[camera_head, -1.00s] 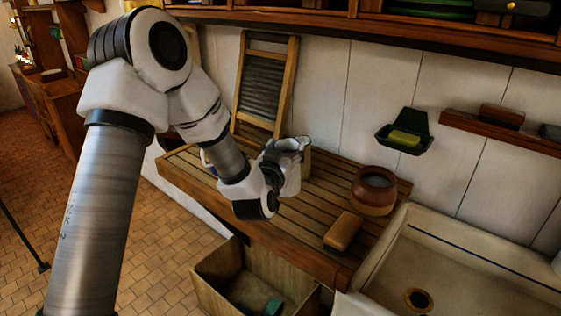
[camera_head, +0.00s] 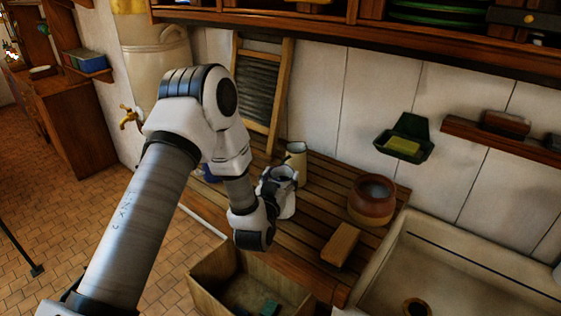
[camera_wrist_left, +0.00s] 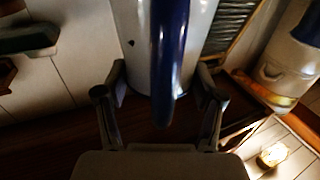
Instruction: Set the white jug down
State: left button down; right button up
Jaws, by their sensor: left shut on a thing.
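My left gripper (camera_head: 276,184) is shut on the white jug (camera_head: 287,205), above the front part of the slatted wooden counter (camera_head: 318,205). The gripper hides part of the jug in the head view. In the left wrist view the jug (camera_wrist_left: 143,45) is upright between the two fingers (camera_wrist_left: 161,105), with its dark blue handle (camera_wrist_left: 168,50) facing the camera. I cannot tell whether its base touches the counter. My right gripper is not in view.
A cream vessel (camera_head: 296,156) stands just behind the jug. A brown pot (camera_head: 371,203) and a tan block (camera_head: 341,244) stand to the right, before the sink (camera_head: 450,250). A washboard (camera_head: 262,85) leans at the back. An open wooden crate (camera_head: 205,290) is below in front.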

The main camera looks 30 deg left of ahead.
pick_arm(q)
jog(key=shift+f, duration=0.3)
jog(key=shift+f, duration=0.2)
jog(key=shift+c, duration=0.7)
grip_release()
jog(key=shift+d, duration=0.1)
